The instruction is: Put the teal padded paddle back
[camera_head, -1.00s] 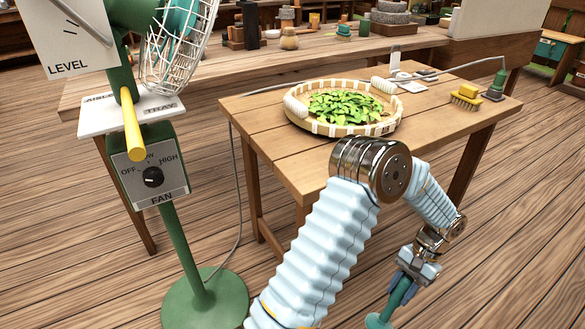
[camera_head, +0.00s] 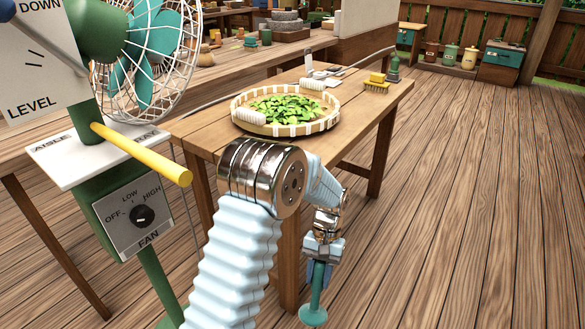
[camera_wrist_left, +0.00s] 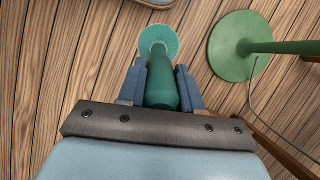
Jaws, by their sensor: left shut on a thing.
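The teal padded paddle (camera_head: 314,312) hangs from my left gripper (camera_head: 320,266) in the head view, its round end downward, in front of the wooden table's leg. In the left wrist view the paddle's teal handle (camera_wrist_left: 161,88) sits between the two blue fingers of my left gripper (camera_wrist_left: 160,85), which is shut on it. Its round pad (camera_wrist_left: 158,40) lies beyond the fingers, above the floor. My right gripper is in neither view.
A wooden table (camera_head: 205,135) carries a round basket (camera_head: 300,130) of green leaves, a yellow brush (camera_head: 376,83) and a small green bottle-like thing (camera_head: 394,68). A green fan (camera_head: 150,60) with a yellow lever (camera_head: 140,153) stands at left. Open floor lies at right.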

